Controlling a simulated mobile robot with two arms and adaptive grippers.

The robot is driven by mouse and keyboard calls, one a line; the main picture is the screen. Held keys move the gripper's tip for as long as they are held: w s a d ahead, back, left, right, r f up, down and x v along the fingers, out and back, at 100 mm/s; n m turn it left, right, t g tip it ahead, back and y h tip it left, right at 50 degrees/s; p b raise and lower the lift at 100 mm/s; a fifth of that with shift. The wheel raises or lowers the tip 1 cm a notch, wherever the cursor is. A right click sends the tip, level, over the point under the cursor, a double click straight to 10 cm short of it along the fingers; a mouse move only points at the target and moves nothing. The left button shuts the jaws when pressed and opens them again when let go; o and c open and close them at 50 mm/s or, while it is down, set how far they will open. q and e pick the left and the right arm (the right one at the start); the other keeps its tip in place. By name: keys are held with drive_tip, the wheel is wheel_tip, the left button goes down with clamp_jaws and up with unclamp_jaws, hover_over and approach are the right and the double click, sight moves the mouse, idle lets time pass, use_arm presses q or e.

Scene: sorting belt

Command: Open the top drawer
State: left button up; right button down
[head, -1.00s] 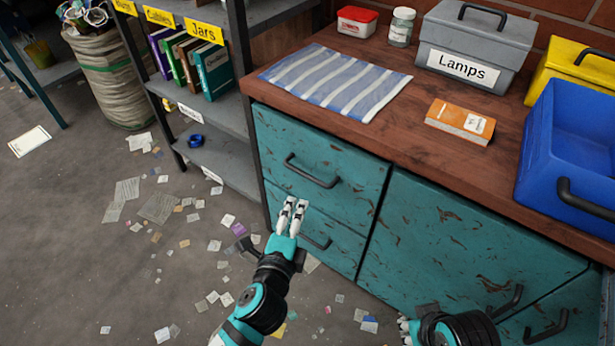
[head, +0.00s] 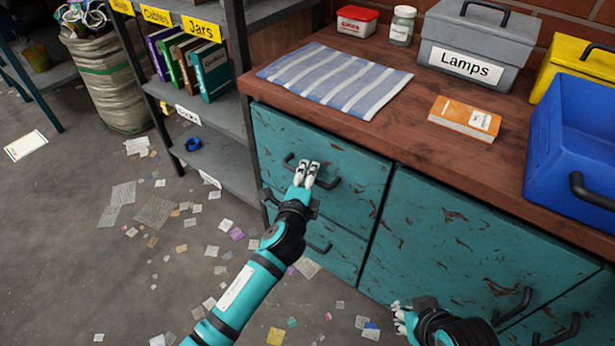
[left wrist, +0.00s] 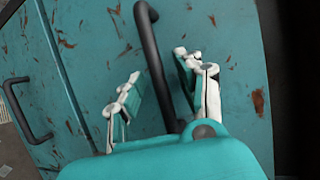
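The top drawer (head: 350,165) is a worn teal front under the wooden counter, and it looks closed. Its dark bar handle (head: 330,184) is partly covered by my left gripper (head: 307,168) in the head view. In the left wrist view, the left gripper (left wrist: 158,68) is open, and the handle (left wrist: 151,45) runs between its two fingers. Clear gaps show beside the handle; I cannot tell how deep it lies between the fingers. My right gripper (head: 400,318) is low in front of the cabinet, partly hidden by its own wrist.
A lower drawer (head: 335,247) with its own handle is below. A wide cabinet front (head: 450,240) stands to the right. A shelf rack (head: 215,118) stands left; paper scraps litter the floor.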

use_arm(q)
clamp_jaws()
use_arm(e)
drive_tip(key=shift+s, duration=0.1)
idle(0.5)
